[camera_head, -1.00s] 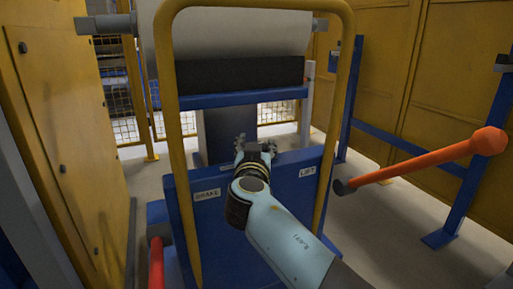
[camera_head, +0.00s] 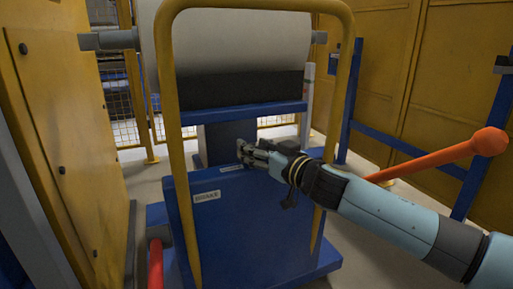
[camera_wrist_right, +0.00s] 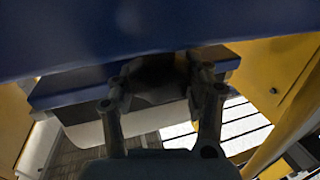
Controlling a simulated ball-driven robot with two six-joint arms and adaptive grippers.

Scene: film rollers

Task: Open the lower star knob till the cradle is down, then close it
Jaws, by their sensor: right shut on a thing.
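My right gripper (camera_head: 252,153) is at the top edge of the blue panel (camera_head: 250,230), its arm coming in from the right. It is shut on a dark knob (camera_wrist_right: 162,68), apparently the lower star knob; in the right wrist view this is a dim shape between the fingers, its outline unclear. In the head view the fingers hide the knob. The cradle, a blue beam (camera_head: 240,112) with a black block (camera_head: 240,88) on it, stands behind the panel under a large pale roll (camera_head: 245,45). My left gripper is not in view.
A yellow tube frame (camera_head: 180,150) rises around the panel. An orange lever (camera_head: 440,157) sticks out at the right, close above my right arm. A red handle (camera_head: 156,265) stands at the lower left. Yellow walls (camera_head: 75,150) flank both sides.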

